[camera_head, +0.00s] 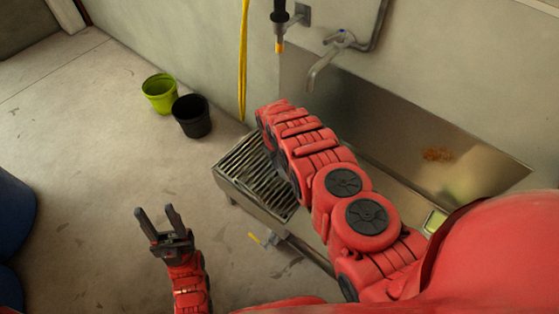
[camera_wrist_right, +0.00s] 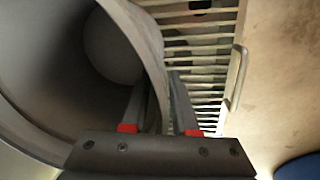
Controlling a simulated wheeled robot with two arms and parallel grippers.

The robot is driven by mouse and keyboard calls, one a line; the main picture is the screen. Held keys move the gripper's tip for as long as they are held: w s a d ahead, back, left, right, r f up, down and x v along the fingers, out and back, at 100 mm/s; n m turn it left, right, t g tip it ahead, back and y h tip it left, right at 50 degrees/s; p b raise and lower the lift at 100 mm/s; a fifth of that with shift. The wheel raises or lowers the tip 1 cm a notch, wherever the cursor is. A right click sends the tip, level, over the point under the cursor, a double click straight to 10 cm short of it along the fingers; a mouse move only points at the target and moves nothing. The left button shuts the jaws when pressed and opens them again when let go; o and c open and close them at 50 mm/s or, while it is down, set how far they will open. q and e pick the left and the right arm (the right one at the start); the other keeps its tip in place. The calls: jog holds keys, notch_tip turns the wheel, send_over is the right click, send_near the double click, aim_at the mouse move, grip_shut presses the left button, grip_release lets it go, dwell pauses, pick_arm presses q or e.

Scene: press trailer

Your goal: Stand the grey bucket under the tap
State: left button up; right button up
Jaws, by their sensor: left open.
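The grey bucket (camera_wrist_right: 50,75) fills the left of the right wrist view; I see into its open mouth. My right gripper (camera_wrist_right: 158,100) is shut on its wall, one finger on the inner side and one on the outer side. In the head view my right arm hides the bucket and that gripper. The tap (camera_head: 325,64) sticks out from the wall above the sink, with a blue mark on top. My left gripper (camera_head: 157,222) is open and empty over the floor, left of the sink.
A slatted metal grate (camera_head: 245,165) lies at the sink's left end; its slats also show beside the bucket (camera_wrist_right: 205,45). A green bucket (camera_head: 159,92) and a black bucket (camera_head: 192,117) stand on the floor. A yellow hose (camera_head: 243,60) hangs on the wall. A blue barrel (camera_head: 12,215) is at left.

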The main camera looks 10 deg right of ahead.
jog(key=shift+r, duration=0.35)
jog(key=r, duration=0.3)
jog(key=a+r+p, duration=0.1)
jog(key=r, duration=0.7)
jog(key=shift+s+a+r+p, duration=0.2)
jog(key=shift+s+r+p, duration=0.1)
jog(key=shift+p, duration=0.1)
